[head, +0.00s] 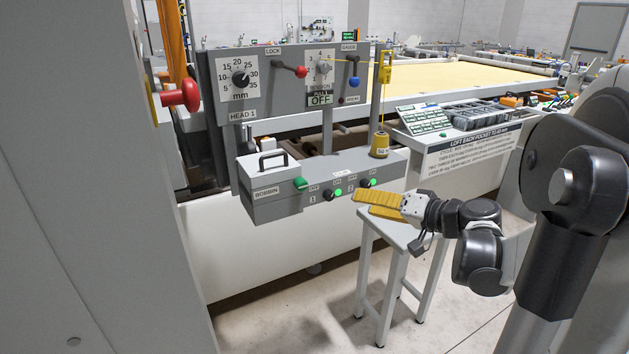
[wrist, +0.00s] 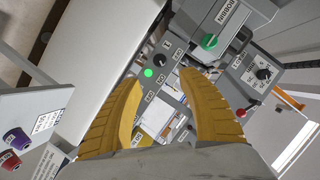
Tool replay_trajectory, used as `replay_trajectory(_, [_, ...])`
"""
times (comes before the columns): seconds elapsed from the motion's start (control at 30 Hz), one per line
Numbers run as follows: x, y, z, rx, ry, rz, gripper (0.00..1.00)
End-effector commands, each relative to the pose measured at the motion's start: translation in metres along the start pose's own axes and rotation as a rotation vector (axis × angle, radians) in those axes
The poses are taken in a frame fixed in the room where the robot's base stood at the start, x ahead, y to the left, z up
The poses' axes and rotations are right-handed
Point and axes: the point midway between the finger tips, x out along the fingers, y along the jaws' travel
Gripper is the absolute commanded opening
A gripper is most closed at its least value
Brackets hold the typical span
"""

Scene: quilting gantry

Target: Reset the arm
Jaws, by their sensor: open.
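My gripper (head: 366,204) has yellow fingers and points left in the head view, in front of the control unit (head: 325,170) and over a small white stool (head: 405,232). In the wrist view the two yellow fingers of my gripper (wrist: 158,110) stand apart with nothing between them. The gripper is open and empty. Behind the fingers, the wrist view shows a panel with a lit green lamp (wrist: 148,73), a black knob (wrist: 159,59) and a green knob (wrist: 209,41). My fingers hide part of this panel.
A dial panel (head: 290,83) with a red-knobbed lever (head: 300,72) and a blue-knobbed lever (head: 354,82) rises above the control unit. A yellow thread cone (head: 379,145) stands at its right. A big red knob (head: 182,95) sticks out at left. Thread spools (wrist: 17,139) show in the wrist view.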

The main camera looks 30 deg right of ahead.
Motion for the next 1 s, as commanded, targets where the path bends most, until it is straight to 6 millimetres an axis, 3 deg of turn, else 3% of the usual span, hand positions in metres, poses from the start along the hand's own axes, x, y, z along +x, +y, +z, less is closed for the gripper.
replay_trajectory(0.17, [0.002, -0.003, 0.003, -0.001, -0.008, 0.003, 0.48])
replay_trajectory(0.27, [0.009, -0.017, 0.021, -0.009, -0.063, 0.028, 0.48])
replay_trajectory(0.37, [0.020, -0.044, 0.060, -0.036, -0.174, 0.089, 0.48])
replay_trajectory(0.47, [0.020, -0.074, 0.115, -0.097, -0.308, 0.181, 0.48])
replay_trajectory(0.6, [0.000, -0.102, 0.181, -0.233, -0.448, 0.319, 0.48])
replay_trajectory(0.7, [-0.023, -0.111, 0.215, -0.351, -0.503, 0.404, 0.48])
replay_trajectory(0.83, [-0.048, -0.115, 0.239, -0.489, -0.524, 0.478, 0.48])
replay_trajectory(1.0, [-0.064, -0.116, 0.248, -0.596, -0.517, 0.521, 0.48])
